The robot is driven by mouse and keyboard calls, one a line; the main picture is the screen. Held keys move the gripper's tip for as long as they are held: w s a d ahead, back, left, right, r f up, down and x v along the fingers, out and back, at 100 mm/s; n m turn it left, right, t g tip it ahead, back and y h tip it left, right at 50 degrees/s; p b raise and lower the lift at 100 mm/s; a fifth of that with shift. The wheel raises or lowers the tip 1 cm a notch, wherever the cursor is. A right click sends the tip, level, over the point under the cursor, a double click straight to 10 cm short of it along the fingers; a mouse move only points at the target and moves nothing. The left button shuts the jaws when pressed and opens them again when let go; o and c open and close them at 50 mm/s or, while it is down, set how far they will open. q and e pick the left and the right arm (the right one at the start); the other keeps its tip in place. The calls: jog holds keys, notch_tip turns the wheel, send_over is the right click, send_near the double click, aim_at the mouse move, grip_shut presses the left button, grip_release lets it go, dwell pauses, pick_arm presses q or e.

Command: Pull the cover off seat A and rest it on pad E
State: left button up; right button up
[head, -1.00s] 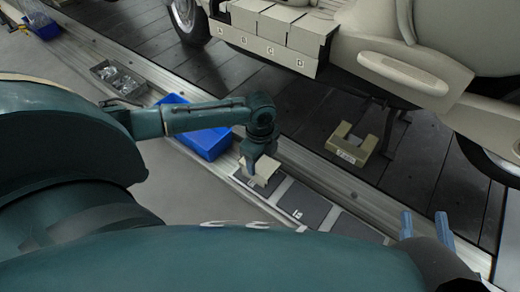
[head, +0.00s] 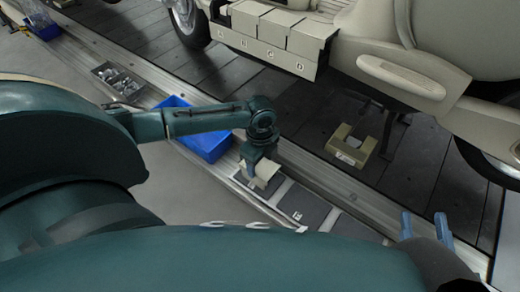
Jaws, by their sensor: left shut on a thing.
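My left gripper (head: 257,169) points down and is shut on a beige cover (head: 266,174). The cover is over the left end of a row of dark grey pads (head: 302,204) on the near rail; I cannot tell whether it touches a pad. The pad marks are too small to read surely. The lettered seat row (head: 266,50) is on the vehicle's side at the top. Its slot at the left end, by letter A, shows no cover block, while beige blocks (head: 287,30) stand at the others. My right gripper (head: 426,226) is open and empty at the lower right.
A blue bin (head: 205,137) and a grey tray of metal parts (head: 118,80) stand along the rail to the left. A beige U-shaped block (head: 351,146) lies on the dark slats under the vehicle. Another blue box (head: 42,25) is at the far left.

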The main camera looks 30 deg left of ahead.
dwell(0.3)
pick_arm(q)
jog(key=o, duration=1.2)
jog(key=shift+r+p, duration=0.35)
jog(key=shift+r, duration=0.25)
jog(key=shift+r+p, duration=2.25)
jog(key=shift+r, duration=3.75)
pick_arm(e)
jog(key=shift+s+d+f+m+g+h, duration=0.15)
jog(key=shift+d+f+m+g+h, duration=0.4)
jog(key=shift+f+g+h, duration=0.3)
jog(key=shift+s+d+f+m+g+h, duration=0.1)
jog(key=shift+d+f+m+g+h, duration=0.25)
jog(key=shift+d+f+g+h, duration=0.5)
jog(key=shift+a+r, duration=0.2)
jog(key=shift+r, duration=0.1)
